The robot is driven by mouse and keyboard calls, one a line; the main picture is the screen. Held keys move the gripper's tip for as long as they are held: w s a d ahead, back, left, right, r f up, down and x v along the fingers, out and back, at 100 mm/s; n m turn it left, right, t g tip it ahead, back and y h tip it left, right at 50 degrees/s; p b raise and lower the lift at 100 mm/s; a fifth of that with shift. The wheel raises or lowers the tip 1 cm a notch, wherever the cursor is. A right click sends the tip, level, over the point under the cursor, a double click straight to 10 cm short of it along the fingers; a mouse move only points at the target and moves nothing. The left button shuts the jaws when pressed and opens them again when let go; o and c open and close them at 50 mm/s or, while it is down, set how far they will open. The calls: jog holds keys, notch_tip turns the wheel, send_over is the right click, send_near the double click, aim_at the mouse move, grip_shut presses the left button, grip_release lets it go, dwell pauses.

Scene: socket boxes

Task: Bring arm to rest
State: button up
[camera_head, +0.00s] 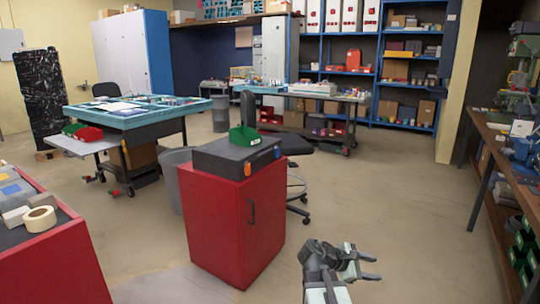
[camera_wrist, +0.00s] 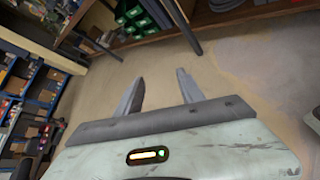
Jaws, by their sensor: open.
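My gripper (camera_head: 370,266) shows at the bottom of the head view, to the right of the red cabinet and over bare floor. Its two grey fingers are apart with nothing between them. In the wrist view my gripper (camera_wrist: 159,88) also shows its fingers spread and empty, with floor beyond them. My arm is folded low and its gripper points to the right in the head view.
A red cabinet (camera_head: 225,225) carries a black case (camera_head: 222,158) and a green bin (camera_head: 244,138). A wooden workbench (camera_head: 505,165) runs along the right side. A red cabinet (camera_head: 50,265) stands front left. Floor (camera_head: 400,200) between the middle cabinet and workbench is clear.

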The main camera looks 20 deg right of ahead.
jog(key=a+f+m+y, duration=0.4)
jog(key=a, duration=0.7)
jog(key=a+f+m+y, duration=0.3)
jog(key=a+f+y, duration=0.15)
jog(key=a, duration=0.65)
jog(key=a+f+m+y, duration=0.4)
jog(key=a+f, duration=0.1)
jog(key=a, duration=0.7)
notch_tip(320, 180, up, 28)
jog(key=m+p, duration=0.1)
jog(key=p, duration=2.6)
jog(key=shift+s+d, duration=0.15)
jog(key=shift+d, duration=0.15)
